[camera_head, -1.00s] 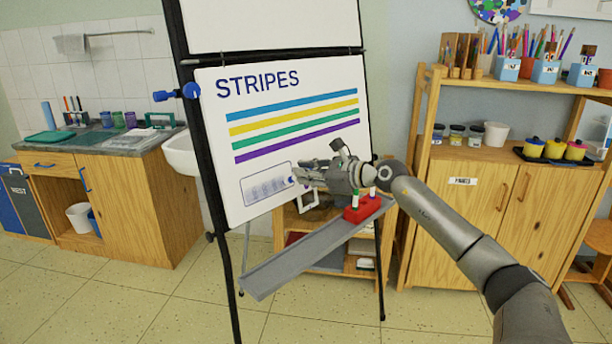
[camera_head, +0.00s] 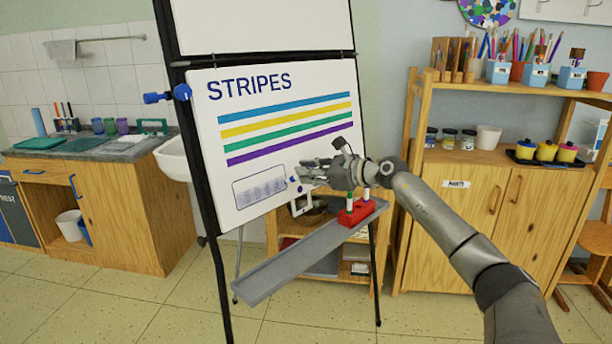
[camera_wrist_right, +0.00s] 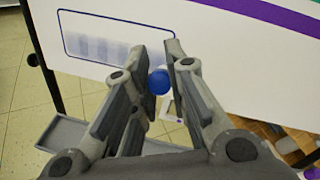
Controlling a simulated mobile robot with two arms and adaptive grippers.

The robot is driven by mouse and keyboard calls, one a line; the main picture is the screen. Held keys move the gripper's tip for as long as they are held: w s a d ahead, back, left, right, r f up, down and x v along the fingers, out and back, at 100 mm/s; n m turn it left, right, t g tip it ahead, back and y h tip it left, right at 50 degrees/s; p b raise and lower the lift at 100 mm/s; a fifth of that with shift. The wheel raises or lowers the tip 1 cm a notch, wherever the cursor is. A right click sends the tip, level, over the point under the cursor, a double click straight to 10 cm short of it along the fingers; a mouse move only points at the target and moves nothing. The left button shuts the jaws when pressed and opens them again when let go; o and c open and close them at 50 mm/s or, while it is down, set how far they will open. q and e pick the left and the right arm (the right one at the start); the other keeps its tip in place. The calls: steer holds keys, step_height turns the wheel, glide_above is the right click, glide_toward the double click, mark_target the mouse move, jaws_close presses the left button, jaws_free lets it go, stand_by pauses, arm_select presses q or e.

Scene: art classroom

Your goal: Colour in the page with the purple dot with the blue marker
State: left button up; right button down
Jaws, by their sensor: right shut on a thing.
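The flip chart's front page (camera_head: 330,80) is headed "STRIPES" and has blue, yellow, green and purple stripes. I see no purple dot on it. An outlined box (camera_head: 259,186) low on the page holds faint blue-grey smudges; it also shows in the wrist view (camera_wrist_right: 68,45). My right gripper (camera_head: 308,172) is just right of this box, shut on the blue marker (camera_head: 293,179). In the wrist view the marker's round blue end (camera_wrist_right: 158,82) shows between the fingers; most of its body is hidden. Whether it touches the page I cannot tell. My left gripper is out of view.
A grey tray (camera_head: 290,262) runs below the page. A red holder (camera_head: 357,212) with green- and purple-capped markers stands on its right end, under my wrist. Blue knobs (camera_head: 181,92) are on the easel's left edge. A wooden shelf unit (camera_head: 470,210) stands to the right.

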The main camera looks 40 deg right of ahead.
steer(key=shift+r, duration=0.15)
steer(key=shift+w+r+p, duration=0.15)
steer(key=shift+r+p, duration=0.6)
steer(key=shift+p, duration=0.05)
steer(key=shift+w+r+p, duration=0.1)
steer(key=shift+r+p, duration=0.3)
steer(key=shift+p, duration=0.05)
steer(key=shift+w+r+p, duration=0.1)
steer(key=shift+r+p, duration=0.25)
steer(key=shift+r, duration=0.1)
steer(key=shift+a+f, duration=0.1)
steer(key=shift+a, duration=0.05)
steer(key=shift+a, duration=0.85)
